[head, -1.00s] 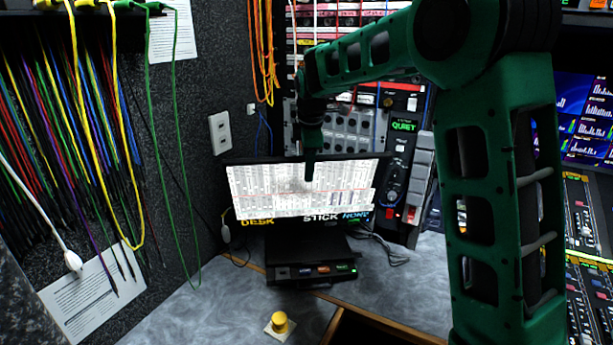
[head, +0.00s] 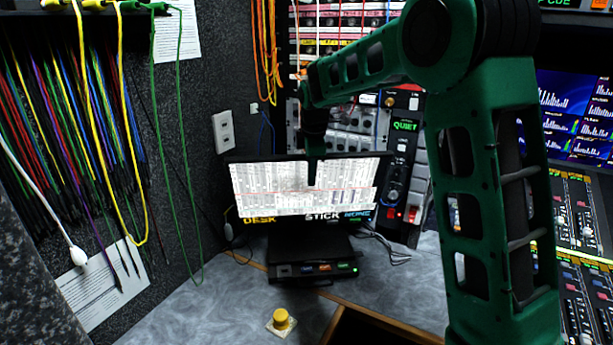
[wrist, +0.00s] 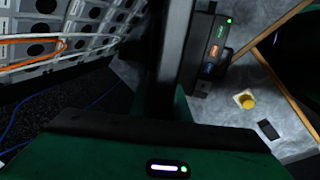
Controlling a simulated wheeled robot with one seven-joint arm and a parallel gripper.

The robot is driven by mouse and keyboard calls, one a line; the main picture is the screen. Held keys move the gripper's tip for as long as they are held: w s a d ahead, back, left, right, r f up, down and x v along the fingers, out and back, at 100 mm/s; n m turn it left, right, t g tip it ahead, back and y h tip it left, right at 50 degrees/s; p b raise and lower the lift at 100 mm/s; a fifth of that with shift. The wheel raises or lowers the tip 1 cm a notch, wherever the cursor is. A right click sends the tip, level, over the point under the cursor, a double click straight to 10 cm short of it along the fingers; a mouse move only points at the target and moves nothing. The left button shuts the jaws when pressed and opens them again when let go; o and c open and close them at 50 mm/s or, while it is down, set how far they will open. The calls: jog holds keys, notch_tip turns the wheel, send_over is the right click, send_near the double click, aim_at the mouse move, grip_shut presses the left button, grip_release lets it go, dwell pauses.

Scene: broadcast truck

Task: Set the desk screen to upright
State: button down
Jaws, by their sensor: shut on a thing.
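The desk screen (head: 265,190) stands at the back of the desk, lit with a pale table of rows. Its face looks short and wide from above; I cannot tell its exact tilt. My gripper (head: 315,172) comes down over the middle of the screen's top edge and is shut on the screen, with one finger showing in front of the face. The wrist view shows the screen's dark edge (wrist: 177,50) running up from between the fingers. The fingertips are mostly hidden there.
A black unit with small lit buttons (head: 312,270) sits below the screen. A yellow knob (head: 281,319) is on the grey desk in front, beside a wood-edged opening (head: 375,325). Cables hang on the left wall; a rack stands behind the screen.

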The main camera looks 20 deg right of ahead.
jog(key=w, duration=0.1)
jog(key=w+d+r, duration=0.1)
jog(key=w, duration=0.3)
jog(key=shift+w+d+r, duration=0.1)
jog(key=shift+d+r, duration=0.15)
jog(key=shift+r, duration=0.15)
jog(key=c, duration=1.7)
grip_release()
jog(key=shift+f, duration=0.15)
jog(key=shift+a, duration=0.1)
jog(key=v, duration=1)
jog(key=shift+r, duration=0.35)
